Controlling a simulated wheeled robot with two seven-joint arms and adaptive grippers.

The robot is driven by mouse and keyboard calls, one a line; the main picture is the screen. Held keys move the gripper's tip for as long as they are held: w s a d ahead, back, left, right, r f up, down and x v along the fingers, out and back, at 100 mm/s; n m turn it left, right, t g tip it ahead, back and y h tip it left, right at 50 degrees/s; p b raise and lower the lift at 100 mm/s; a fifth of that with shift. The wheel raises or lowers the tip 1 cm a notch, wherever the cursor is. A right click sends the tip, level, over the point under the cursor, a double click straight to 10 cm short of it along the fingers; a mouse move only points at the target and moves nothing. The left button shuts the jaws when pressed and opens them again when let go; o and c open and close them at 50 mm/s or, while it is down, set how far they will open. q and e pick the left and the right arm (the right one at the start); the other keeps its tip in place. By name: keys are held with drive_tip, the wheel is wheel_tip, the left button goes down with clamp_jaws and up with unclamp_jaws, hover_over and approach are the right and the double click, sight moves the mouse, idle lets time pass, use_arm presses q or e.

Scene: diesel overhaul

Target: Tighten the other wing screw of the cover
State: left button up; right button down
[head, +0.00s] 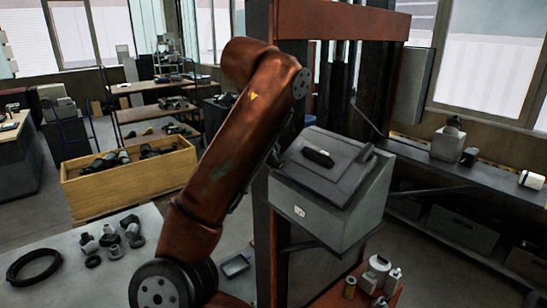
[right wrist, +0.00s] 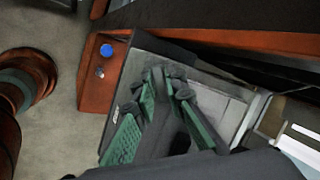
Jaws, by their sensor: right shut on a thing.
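The grey box with its cover (head: 325,165) is mounted on the rust-coloured frame right of centre in the head view. A dark raised piece (head: 318,157) lies on the cover's top. The box (right wrist: 230,100) lies under my right gripper (right wrist: 163,77) in the right wrist view. The green-padded fingers are shut at the tips on a small dark thing at the cover, which appears to be a wing screw, mostly hidden by the fingers. My right arm hides the gripper in the head view. I cannot make out the other wing screw clearly. My left gripper is not in view.
A table with a black ring (head: 34,266) and several dark fittings is at lower left. A wooden crate (head: 130,185) stands behind it. A long workbench (head: 470,180) runs along the right.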

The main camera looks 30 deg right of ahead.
drive_tip(key=shift+f+m+h+b, duration=0.25)
drive_tip(key=shift+m+h+b, duration=0.15)
drive_tip(key=shift+m+b, duration=0.6)
drive_tip(key=shift+r+m+t, duration=0.1)
drive_tip(key=shift+m+t, duration=0.2)
drive_tip(key=shift+m, duration=0.4)
drive_tip(key=shift+r, duration=0.15)
drive_tip(key=shift+f+m+h+b, duration=0.2)
drive_tip(key=shift+m+h+b, duration=0.3)
drive_tip(key=shift+m, duration=0.4)
drive_tip(key=shift+m+h+b, duration=0.3)
drive_tip(key=shift+m+h, duration=0.1)
drive_tip(key=shift+m, duration=0.7)
drive_tip(key=shift+r+m, duration=0.15)
drive_tip(key=shift+m, duration=0.35)
